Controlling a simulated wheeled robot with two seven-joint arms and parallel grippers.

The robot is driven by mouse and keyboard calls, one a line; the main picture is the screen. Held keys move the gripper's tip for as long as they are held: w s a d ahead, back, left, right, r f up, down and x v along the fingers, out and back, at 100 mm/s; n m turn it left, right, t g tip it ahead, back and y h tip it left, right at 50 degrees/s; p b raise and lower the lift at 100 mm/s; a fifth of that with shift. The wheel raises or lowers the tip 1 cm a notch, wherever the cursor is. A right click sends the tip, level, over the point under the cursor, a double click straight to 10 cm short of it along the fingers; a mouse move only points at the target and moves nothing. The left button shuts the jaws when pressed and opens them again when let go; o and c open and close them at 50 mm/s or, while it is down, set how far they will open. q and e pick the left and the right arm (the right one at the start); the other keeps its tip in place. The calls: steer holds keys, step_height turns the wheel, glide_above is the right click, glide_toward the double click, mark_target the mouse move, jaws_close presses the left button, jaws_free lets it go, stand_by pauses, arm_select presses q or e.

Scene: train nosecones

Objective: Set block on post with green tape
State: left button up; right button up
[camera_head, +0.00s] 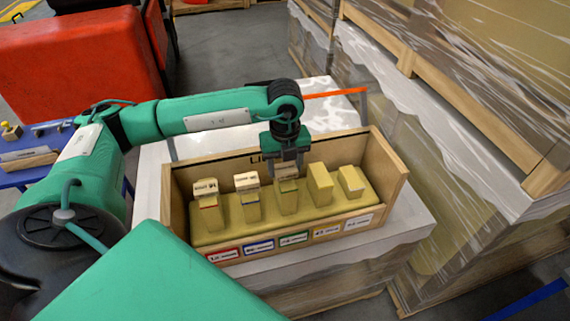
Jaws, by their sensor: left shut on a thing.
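A wooden box (181,205) holds a row of several yellowish posts. The third post from the left (288,201) has green tape near its top and stands behind the green-edged label (294,240). My left gripper (287,166) points down over this post and is shut on a small wooden block (287,174). The block is at the top of the post; I cannot tell whether it touches. A block (206,187) sits on the red-taped post (210,215), and another block (246,181) is on the blue-taped post (250,208). My right gripper is out of view.
Two posts on the right, the fourth (320,186) and the fifth (351,182), stand close to the gripper. The box's walls surround the row. It rests on a white-topped pallet load (411,222). Tall wrapped stacks (455,150) stand at right and a blue table (40,173) at left.

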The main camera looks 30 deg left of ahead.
arm_select(q)
steer(key=shift+f, duration=0.45)
steer(key=shift+f, duration=0.15)
steer(key=o, duration=0.9)
steer(key=shift+o, duration=0.2)
